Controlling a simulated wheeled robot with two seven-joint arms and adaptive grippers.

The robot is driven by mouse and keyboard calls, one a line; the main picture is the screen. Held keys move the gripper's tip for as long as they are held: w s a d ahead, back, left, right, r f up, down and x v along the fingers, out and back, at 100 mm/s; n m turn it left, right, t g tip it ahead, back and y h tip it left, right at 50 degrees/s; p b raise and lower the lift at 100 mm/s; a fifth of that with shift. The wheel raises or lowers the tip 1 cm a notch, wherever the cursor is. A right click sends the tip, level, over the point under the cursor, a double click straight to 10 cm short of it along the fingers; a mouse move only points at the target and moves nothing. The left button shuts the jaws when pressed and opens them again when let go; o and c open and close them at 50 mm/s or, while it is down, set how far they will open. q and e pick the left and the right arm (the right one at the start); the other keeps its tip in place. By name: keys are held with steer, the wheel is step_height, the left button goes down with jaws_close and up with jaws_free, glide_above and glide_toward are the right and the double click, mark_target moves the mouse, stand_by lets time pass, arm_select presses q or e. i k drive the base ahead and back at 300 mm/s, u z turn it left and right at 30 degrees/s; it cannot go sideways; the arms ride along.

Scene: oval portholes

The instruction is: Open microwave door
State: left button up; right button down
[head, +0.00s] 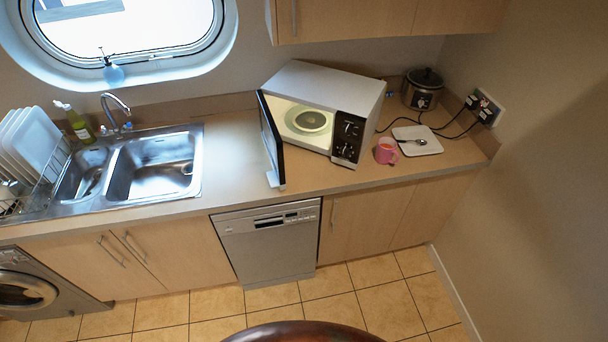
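The microwave (333,89) stands on the countertop, right of the sink, turned at an angle. It has a white casing and a black control panel (347,138) with knobs on its right front. Its door (271,140) is hinged on the left and stands open, swung out toward the counter's front edge. The lit interior and the round turntable (310,121) show. Neither of my grippers is in the head view.
A pink mug (386,151) stands just right of the microwave, with a white board (417,140) holding a spoon beside it. A slow cooker (422,88) is at the back right. The countertop (232,155) between sink and door is clear. Wall cupboards (350,18) hang above.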

mark_target(272, 142)
steer(key=z, duration=0.75)
steer(key=i, duration=0.45)
steer(key=u, duration=0.05)
